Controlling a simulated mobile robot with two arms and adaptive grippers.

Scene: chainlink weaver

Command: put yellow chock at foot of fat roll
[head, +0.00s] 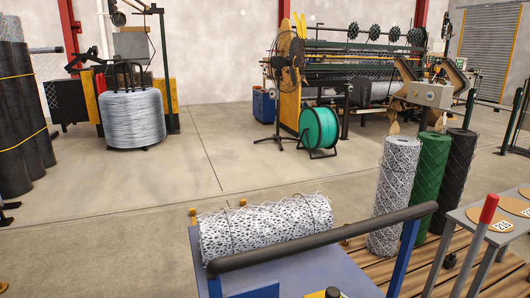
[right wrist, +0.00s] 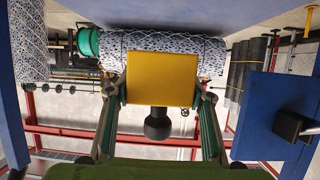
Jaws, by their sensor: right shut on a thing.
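The fat roll (head: 265,227), a thick roll of silvery wire mesh, lies on its side on a blue cart deck (head: 290,274) in the head view. In the right wrist view, which is upside down, the fat roll (right wrist: 212,55) lies just beyond the yellow chock (right wrist: 160,75). The chock is a yellow block with a black knob (right wrist: 158,124). My right gripper (right wrist: 161,92) is shut on it, one finger on each side. The chock covers part of the roll, and I cannot tell whether they touch. My left gripper is not in view.
A black padded handlebar (head: 320,238) on blue posts crosses the cart's near side. Upright mesh rolls, including a green one (head: 431,180), stand close right of the cart. A grey table (head: 465,225) is at the right. Open concrete floor lies beyond the cart.

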